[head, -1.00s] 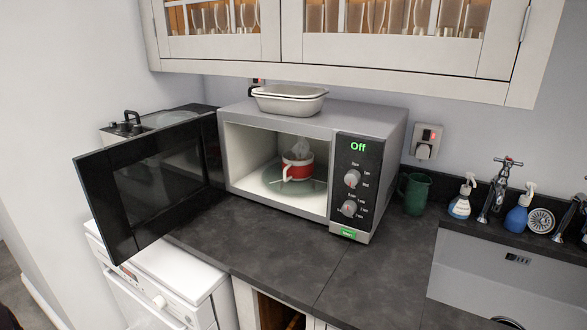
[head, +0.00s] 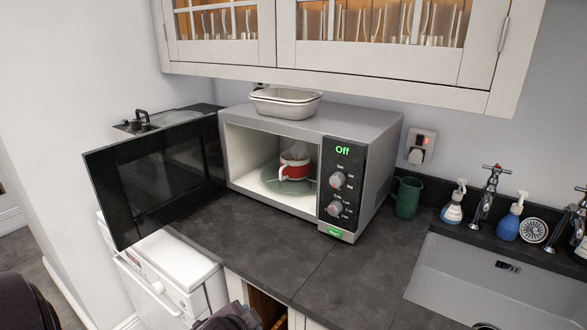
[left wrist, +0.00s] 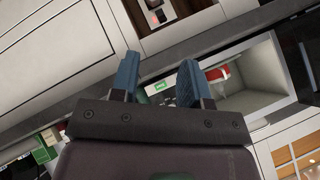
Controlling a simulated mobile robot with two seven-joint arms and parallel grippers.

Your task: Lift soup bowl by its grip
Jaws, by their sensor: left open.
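The soup bowl (head: 294,168) is red and white with a side grip and steam above it. It stands upright on the glass turntable (head: 288,187) inside the open microwave (head: 362,132). Part of its red side also shows in the tilted left wrist view (left wrist: 216,73). My left gripper (left wrist: 158,78) has its two blue fingers apart with nothing held between them. It is outside the microwave, apart from the bowl. Dark parts of my body show at the bottom edge of the head view. My right gripper is not in view.
The microwave door (head: 160,180) is swung wide open to the left, over a white appliance (head: 172,262). A white dish (head: 285,102) sits on top of the microwave. A green jug (head: 407,198) stands to its right, near the sink (head: 480,285). The counter in front (head: 270,240) is clear.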

